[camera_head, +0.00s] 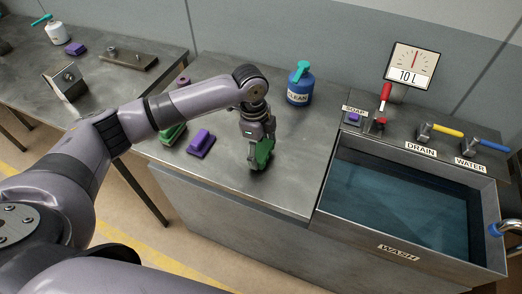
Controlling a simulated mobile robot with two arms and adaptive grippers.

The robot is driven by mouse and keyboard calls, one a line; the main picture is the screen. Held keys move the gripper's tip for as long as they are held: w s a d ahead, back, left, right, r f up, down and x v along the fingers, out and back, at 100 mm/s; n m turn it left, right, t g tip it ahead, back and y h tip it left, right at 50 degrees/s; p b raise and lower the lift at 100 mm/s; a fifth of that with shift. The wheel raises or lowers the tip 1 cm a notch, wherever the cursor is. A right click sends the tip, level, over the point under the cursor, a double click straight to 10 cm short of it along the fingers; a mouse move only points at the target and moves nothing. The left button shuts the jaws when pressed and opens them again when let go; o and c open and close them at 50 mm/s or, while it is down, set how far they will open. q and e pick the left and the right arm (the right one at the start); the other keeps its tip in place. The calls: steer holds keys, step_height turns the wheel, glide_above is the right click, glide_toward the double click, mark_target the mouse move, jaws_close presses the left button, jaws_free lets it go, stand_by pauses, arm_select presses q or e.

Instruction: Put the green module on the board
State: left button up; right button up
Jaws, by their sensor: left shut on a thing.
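My left gripper (257,140) points down over the right part of the near steel counter. It is shut on a green module (263,155), which sits tilted at the fingertips, at or just above the counter top. I cannot tell whether it touches. A second green piece (173,133) lies on the counter to the left, partly hidden by my left arm. A flat metal plate with small knobs (130,58) lies on the back left table; I cannot tell whether it is the board. My right gripper is not in view.
A purple block (201,143) lies left of the gripper. A blue CLEAN bottle (300,85) stands behind it. A water-filled wash sink (400,205) with levers and a gauge (408,65) is at right. A metal block (70,83) stands on the left table.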

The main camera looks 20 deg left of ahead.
arm_select(q)
steer(key=shift+f, duration=0.8)
steer(key=shift+f, duration=0.15)
steer(key=o, duration=1.4)
steer(key=shift+c, duration=0.2)
step_height(320, 180, up, 12)
steer(key=a+b, duration=0.1)
steer(key=b, duration=0.1)
steer(key=shift+a, duration=0.2)
